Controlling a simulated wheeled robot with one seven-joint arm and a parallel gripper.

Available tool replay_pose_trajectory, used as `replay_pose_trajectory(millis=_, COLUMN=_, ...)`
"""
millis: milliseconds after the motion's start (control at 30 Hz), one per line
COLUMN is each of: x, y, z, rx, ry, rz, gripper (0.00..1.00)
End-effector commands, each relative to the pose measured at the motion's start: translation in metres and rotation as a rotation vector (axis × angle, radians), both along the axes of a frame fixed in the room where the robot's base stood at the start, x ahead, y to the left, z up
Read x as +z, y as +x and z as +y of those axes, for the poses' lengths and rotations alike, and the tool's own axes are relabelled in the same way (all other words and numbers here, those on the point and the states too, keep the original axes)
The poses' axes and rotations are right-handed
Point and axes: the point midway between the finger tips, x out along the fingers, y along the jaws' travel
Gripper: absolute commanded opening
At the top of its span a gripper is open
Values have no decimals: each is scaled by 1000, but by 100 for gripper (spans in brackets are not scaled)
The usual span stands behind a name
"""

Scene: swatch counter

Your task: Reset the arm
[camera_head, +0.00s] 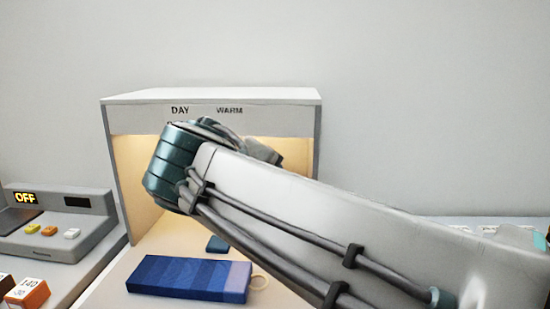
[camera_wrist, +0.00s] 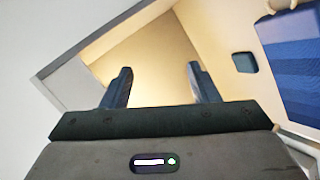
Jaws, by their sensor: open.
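My arm reaches in from the right in the head view, across the front of a light booth (camera_head: 215,98) marked DAY and WARM. The gripper's fingers are hidden there behind the wrist. In the wrist view my gripper (camera_wrist: 160,85) shows two dark fingers spread apart with nothing between them. The booth's lit, warm-coloured interior (camera_wrist: 145,55) lies beyond them.
A blue striped swatch block (camera_head: 190,278) with a ring lies before the booth; it also shows in the wrist view (camera_wrist: 290,75). A small dark blue square (camera_head: 217,244) lies behind it. A grey device (camera_head: 60,225) reading OFF and an orange-and-white block (camera_head: 28,292) are left.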

Motion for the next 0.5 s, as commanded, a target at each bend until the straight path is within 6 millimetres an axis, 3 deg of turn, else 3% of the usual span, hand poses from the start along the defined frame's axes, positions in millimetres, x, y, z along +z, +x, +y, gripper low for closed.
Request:
replay_pose_trajectory(millis=33, x=6, y=1, z=-22, rx=-46, ry=24, rz=59, gripper=55)
replay_pose_trajectory(millis=200, x=-22, y=-12, z=-80, rx=-183, ry=152, rz=245, gripper=55)
replay_pose_trajectory(millis=500, x=-54, y=-69, z=-151, rx=-459, ry=496, rz=484, gripper=55)
